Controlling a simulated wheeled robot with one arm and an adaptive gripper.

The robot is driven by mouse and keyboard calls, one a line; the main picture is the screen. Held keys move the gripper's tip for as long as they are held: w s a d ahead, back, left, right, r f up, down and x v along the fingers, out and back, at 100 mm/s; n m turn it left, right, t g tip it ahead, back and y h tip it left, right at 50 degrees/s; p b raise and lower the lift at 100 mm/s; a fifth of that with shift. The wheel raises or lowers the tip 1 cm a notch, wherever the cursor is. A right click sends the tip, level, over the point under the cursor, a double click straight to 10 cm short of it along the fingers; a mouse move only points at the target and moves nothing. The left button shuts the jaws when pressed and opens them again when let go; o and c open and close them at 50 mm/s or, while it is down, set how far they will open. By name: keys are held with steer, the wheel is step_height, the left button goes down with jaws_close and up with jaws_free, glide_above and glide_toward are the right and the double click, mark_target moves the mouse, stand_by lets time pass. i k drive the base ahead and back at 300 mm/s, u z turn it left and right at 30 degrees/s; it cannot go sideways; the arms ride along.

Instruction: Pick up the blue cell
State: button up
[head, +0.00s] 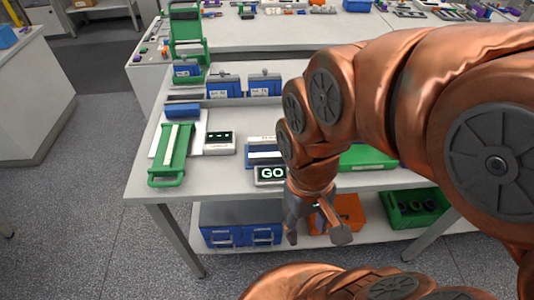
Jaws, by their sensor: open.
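A small blue block (183,110) lies on the workbench behind a green handled tray (172,153). Another blue block with white parts (262,155) sits behind the display box reading "GO" (270,175). I cannot tell for sure which of these is the blue cell. My gripper (317,236) hangs pointing down in front of the bench's front edge, its two fingers spread and nothing seen between them. It is right of and lower than the "GO" box, apart from both blue blocks. My arm hides part of the bench to the right.
Blue labelled units (225,87) stand along the back of the bench (225,175). A green bin (415,205), an orange bin (348,212) and blue boxes (242,225) are on the lower shelf. A green stand (187,40) rises at back left. The floor at left is clear.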

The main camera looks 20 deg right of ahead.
mark_target(218, 90)
steer(key=z, duration=0.15)
steer(key=k, duration=0.4)
steer(key=u, duration=0.95)
steer(key=i, duration=1.35)
steer(key=z, duration=0.1)
